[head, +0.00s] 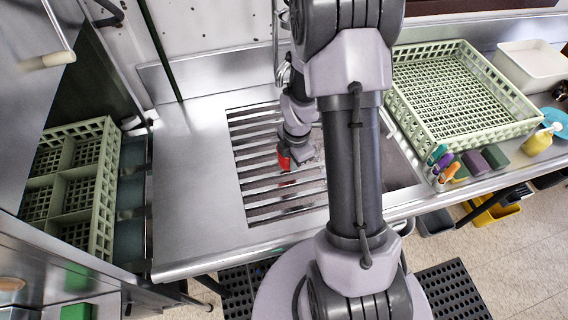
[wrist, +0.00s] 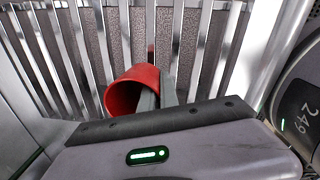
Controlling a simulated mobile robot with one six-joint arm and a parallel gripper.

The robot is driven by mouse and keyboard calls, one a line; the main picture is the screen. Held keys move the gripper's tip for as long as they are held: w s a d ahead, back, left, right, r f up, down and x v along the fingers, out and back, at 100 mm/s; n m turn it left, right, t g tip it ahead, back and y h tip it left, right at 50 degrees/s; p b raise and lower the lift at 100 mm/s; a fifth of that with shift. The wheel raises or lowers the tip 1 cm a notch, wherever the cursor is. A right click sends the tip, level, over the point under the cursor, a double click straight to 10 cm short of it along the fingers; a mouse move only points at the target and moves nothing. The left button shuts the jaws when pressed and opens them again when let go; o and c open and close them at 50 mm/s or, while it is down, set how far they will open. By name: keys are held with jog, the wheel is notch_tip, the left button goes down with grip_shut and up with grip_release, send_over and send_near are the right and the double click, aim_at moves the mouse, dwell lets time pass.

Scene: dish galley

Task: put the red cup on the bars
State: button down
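The red cup (head: 283,158) is at my gripper (head: 296,155), over the metal bars (head: 262,186) of the sink in the head view. In the wrist view the cup (wrist: 128,92) is tilted, its mouth facing the lower left. My gripper's fingers (wrist: 158,95) are close together at the cup's right side, with its wall between them. The fingertips are partly hidden by the cup. The bars (wrist: 195,50) run behind it. A small red patch on the bars looks like a reflection. The exact gap between cup and bars is hard to tell.
Bare steel counter (head: 195,190) lies left of the bars. Another green rack (head: 100,190) is at the far left, lower down.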

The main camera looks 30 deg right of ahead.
jog(key=shift+w+a+f, duration=0.15)
jog(key=shift+w+a, duration=0.2)
jog(key=shift+w, duration=0.25)
jog(key=shift+w+a+f, duration=0.1)
jog(key=shift+w+a, duration=0.2)
jog(key=shift+w, duration=0.3)
jog(key=shift+f+b, duration=0.75)
jog(key=shift+f, duration=1)
jog(key=c, duration=1.6)
grip_release()
notch_tip(320, 180, up, 12)
jog(key=p, duration=0.4)
notch_tip(320, 180, up, 11)
jog(key=m+t, duration=0.2)
jog(key=m, duration=0.4)
send_over(285, 166)
jog(key=a, duration=0.4)
jog(key=s+a+r+m+t, duration=0.1)
jog(key=s+a+r+m, duration=0.3)
jog(key=s+m, duration=0.1)
jog(key=s+a+r+m+t+y, duration=0.1)
jog(key=s+a+r+m, duration=0.3)
jog(key=s+m, duration=0.1)
jog(key=s+a+r+m+t+y, duration=0.1)
jog(key=s+a+r+m, duration=0.3)
jog(key=s+m, duration=0.1)
jog(key=shift+r+m, duration=0.3)
jog(key=shift+m, duration=0.3)
